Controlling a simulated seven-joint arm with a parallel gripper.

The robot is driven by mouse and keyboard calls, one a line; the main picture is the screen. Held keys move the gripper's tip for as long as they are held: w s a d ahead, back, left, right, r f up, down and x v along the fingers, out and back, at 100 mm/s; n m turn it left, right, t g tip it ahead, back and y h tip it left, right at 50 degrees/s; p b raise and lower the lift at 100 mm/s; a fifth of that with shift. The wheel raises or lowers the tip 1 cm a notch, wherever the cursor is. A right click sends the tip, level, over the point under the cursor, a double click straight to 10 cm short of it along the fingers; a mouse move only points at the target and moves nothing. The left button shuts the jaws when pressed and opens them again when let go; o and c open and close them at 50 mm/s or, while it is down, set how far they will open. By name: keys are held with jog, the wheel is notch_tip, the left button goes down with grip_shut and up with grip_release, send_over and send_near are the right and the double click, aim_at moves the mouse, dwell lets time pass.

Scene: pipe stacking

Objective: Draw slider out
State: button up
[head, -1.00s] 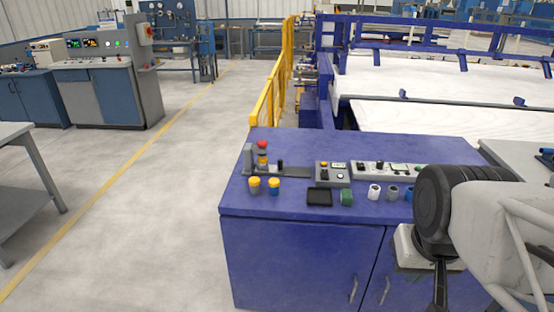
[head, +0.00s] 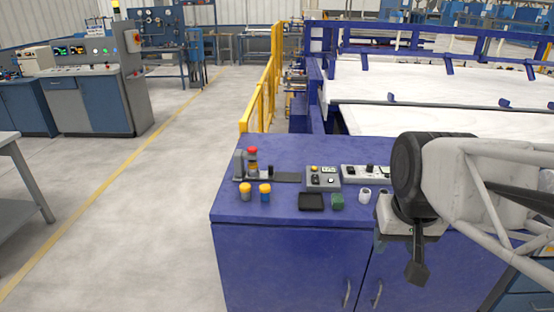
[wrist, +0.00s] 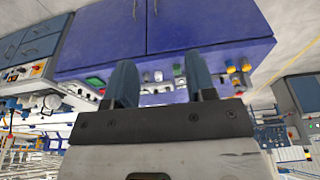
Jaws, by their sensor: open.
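The slider fixture stands at the back left of the blue cabinet top in the head view. It has a flat dark grey slide (head: 287,177) with a small black knob (head: 270,170) and a grey upright bracket (head: 239,164). A stack of pipe pieces with a red top (head: 252,152) stands on it by the bracket. My gripper (head: 416,272) hangs at the right, in front of the cabinet and well away from the slider. In the wrist view its two blue fingers (wrist: 162,80) are spread apart with nothing held between them.
Two yellow-topped pipe pieces (head: 255,191) stand in front of the slider. A black tray (head: 311,201), a green piece (head: 337,201) and a white pipe piece (head: 365,195) sit further right. A grey button box (head: 323,179) stands beside the slide. The cabinet's front left corner is clear.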

jog(key=w+a+r, duration=0.2)
jog(key=w, duration=0.7)
jog(key=w+a+r, duration=0.1)
jog(key=w+r, duration=0.1)
jog(key=w, duration=0.8)
jog(key=m+g, duration=0.2)
send_over(271, 170)
jog(key=f, duration=2.7)
jog(key=shift+w+d+f, duration=0.15)
jog(key=shift+w+f, duration=0.05)
jog(key=shift+w, duration=0.15)
jog(key=shift+w+a+f, duration=0.25)
jog(key=shift+f, duration=0.15)
jog(key=shift+f, duration=0.15)
jog(key=shift+f, duration=3.8)
